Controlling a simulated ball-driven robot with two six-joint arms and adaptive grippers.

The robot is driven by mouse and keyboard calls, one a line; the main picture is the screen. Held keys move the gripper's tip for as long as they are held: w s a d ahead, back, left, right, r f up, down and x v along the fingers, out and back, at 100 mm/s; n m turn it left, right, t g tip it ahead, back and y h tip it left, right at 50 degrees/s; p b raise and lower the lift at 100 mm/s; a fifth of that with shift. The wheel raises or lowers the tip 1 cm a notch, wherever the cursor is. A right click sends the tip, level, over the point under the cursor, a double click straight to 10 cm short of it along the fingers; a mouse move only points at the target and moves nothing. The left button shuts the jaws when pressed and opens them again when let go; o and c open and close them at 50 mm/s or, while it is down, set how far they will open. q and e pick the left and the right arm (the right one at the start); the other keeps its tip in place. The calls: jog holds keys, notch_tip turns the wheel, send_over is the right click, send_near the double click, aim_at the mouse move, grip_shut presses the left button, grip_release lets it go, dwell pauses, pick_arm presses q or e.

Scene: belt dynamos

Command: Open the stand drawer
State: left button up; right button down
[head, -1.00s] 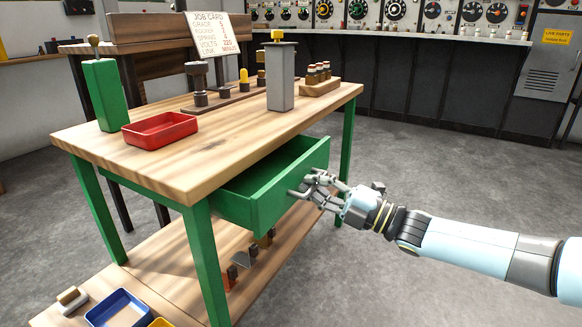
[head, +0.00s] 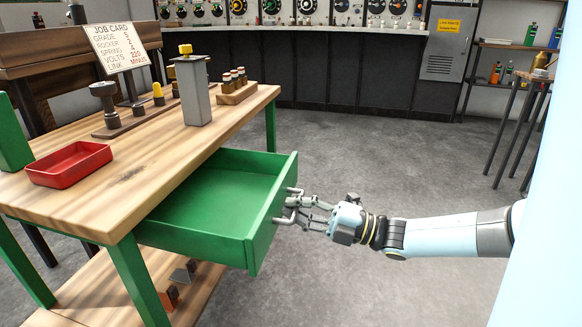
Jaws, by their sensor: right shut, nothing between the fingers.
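The green stand drawer (head: 232,197) is pulled well out from under the wooden stand top (head: 150,160). Its inside shows as bare green, with no object visible in it. A grey bar handle (head: 285,219) sits on its front face. My right gripper (head: 293,210) is at the handle, its fingers closed around or against the bar; I cannot tell how firmly they touch it. No separate object shows between the fingers. My left gripper is not in view.
A lower shelf (head: 100,290) holds small parts. Grey floor (head: 400,170) right of the drawer is clear.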

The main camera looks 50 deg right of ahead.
jog(key=c, duration=2.1)
grip_release()
jog(key=shift+f, duration=0.1)
jog(key=o, duration=0.7)
jog(key=v, duration=1.2)
